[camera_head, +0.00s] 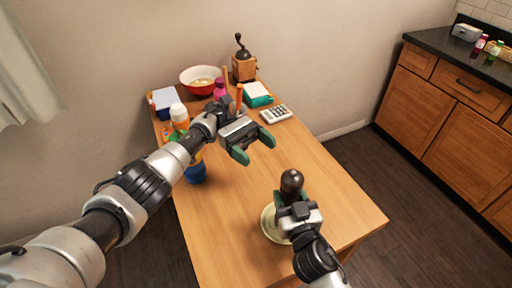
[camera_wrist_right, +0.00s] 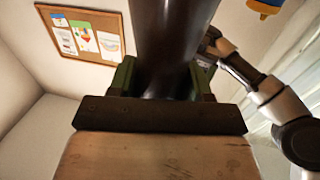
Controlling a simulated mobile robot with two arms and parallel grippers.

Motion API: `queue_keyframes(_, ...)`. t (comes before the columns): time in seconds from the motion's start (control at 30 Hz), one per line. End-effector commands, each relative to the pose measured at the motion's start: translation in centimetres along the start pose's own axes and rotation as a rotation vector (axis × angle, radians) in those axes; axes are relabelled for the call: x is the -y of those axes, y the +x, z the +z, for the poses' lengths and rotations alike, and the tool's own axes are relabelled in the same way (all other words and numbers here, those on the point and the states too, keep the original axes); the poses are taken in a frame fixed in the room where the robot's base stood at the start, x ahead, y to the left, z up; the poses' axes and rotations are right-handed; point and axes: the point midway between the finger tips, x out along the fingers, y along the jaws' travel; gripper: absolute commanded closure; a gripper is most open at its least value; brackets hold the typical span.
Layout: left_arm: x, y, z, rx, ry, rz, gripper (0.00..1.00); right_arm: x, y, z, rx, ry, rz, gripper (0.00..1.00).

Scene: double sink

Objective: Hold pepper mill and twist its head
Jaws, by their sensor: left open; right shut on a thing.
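The dark brown pepper mill (camera_head: 291,181) stands upright near the front of the wooden table, its rounded head showing on top. My right gripper (camera_head: 292,198) is shut on the mill's body below the head. In the right wrist view the dark mill (camera_wrist_right: 170,45) rises between the green fingers of my right gripper (camera_wrist_right: 165,80). My left gripper (camera_head: 255,146) is open and empty, above the middle of the table, to the left of and behind the mill. The mill's lower part is hidden by my right gripper.
A pale plate (camera_head: 269,226) lies beside the mill. At the table's back are a red bowl (camera_head: 201,79), a coffee grinder (camera_head: 243,62), a calculator (camera_head: 274,113), a teal box (camera_head: 257,94) and several bottles. The wooden table (camera_head: 310,165) is clear at middle right.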

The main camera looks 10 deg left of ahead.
Motion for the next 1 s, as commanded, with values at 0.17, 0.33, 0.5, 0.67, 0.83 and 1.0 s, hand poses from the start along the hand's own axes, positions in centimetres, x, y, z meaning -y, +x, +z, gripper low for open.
queue_keyframes(0.17,0.0,0.0,0.0,0.000,0.000,0.000,0.20,0.0,0.0,0.0,0.000,0.000,0.000,0.46)
queue_keyframes(0.33,0.0,0.0,0.0,0.000,0.000,0.000,0.20,0.0,0.0,0.0,0.000,0.000,0.000,0.21)
queue_keyframes(0.5,0.0,0.0,0.0,0.000,0.000,0.000,0.20,0.0,0.0,0.0,0.000,0.000,0.000,0.21)
queue_keyframes(0.67,0.0,0.0,0.0,0.000,0.000,0.000,0.20,0.0,-0.3,0.1,0.001,0.001,0.000,0.21)
queue_keyframes(0.83,0.0,0.0,0.0,0.000,0.000,0.000,0.20,0.0,-2.5,0.1,0.003,0.002,0.000,0.21)
queue_keyframes(1.0,0.0,0.0,0.0,0.000,0.000,0.000,0.20,0.0,-6.0,0.1,0.004,0.004,0.001,0.21)
